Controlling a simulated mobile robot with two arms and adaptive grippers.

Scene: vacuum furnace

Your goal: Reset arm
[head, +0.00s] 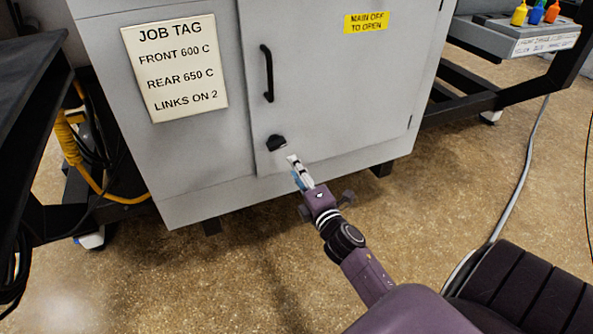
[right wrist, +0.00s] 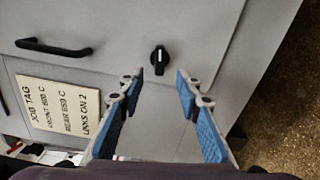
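My right gripper (head: 295,170) comes in from the lower right in the head view and points at the lower part of a grey cabinet door. In the right wrist view, my right gripper (right wrist: 162,82) has its two blue-padded fingers spread apart with nothing between them. A black rotary knob (head: 277,143) sits on the door just beyond the fingertips. The knob also shows in the right wrist view (right wrist: 159,60), ahead of the gap between the fingers and apart from them. My left gripper is not in view.
The grey cabinet (head: 200,150) carries a black door handle (head: 267,73), a job tag (head: 175,67) and a yellow "MAIN OFF TO OPEN" label (head: 366,22). A dark bench frame stands at left. Coloured bottles (head: 536,14) stand at upper right. A grey cable (head: 520,185) lies on the floor.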

